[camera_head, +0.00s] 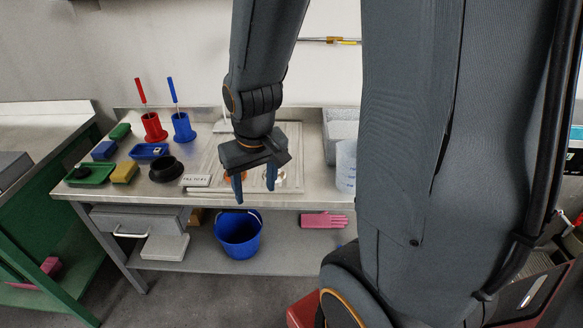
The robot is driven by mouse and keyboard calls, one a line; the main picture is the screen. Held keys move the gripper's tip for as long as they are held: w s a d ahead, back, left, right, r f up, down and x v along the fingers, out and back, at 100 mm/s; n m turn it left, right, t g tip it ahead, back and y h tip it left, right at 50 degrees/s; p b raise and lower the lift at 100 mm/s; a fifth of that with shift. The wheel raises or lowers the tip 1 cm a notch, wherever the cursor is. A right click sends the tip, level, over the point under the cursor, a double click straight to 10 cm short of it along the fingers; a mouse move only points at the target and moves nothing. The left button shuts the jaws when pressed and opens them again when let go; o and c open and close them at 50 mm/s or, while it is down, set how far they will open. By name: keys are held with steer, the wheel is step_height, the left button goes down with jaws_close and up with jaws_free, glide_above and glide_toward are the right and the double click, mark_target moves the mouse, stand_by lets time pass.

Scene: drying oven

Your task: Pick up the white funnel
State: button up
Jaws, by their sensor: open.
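A white piece (221,127) stands at the back of the steel bench, mostly hidden behind my arm. It may be the white funnel, but its full shape does not show. My gripper (254,190) hangs over the front of the bench in the middle of the view, fingers pointing down.
Red (154,131) and blue (183,131) holders with upright handles stand at the back left. A black ring-shaped piece (165,170), green tray (91,177) and yellow block (124,173) lie nearer. A translucent white container (346,165) stands right. A blue bucket (238,237) sits below.

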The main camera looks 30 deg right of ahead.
mark_target(281, 174)
steer(key=w+d+f+t, duration=0.1)
steer(key=w+d+f, duration=0.1)
steer(key=w+d, duration=0.2)
steer(key=w+d+f+m+t, duration=0.1)
steer(key=w+d+f, duration=0.1)
steer(key=w+d, duration=0.3)
steer(key=w+d+f+m+t+h, duration=0.1)
steer(key=w+d+f+t, duration=0.1)
steer(key=w+d, duration=0.3)
steer(key=shift+w+f, duration=0.4)
steer(key=shift+w, duration=0.45)
steer(key=shift+w+p+x, duration=0.15)
steer(key=shift+p+x, duration=0.55)
steer(key=shift+x, duration=1.25)
steer(key=shift+w+p+x, duration=0.15)
steer(key=shift+p+x, duration=0.55)
steer(key=shift+x, duration=1.25)
steer(key=shift+d+r, duration=0.1)
steer(key=shift+r, duration=0.05)
jaws_close()
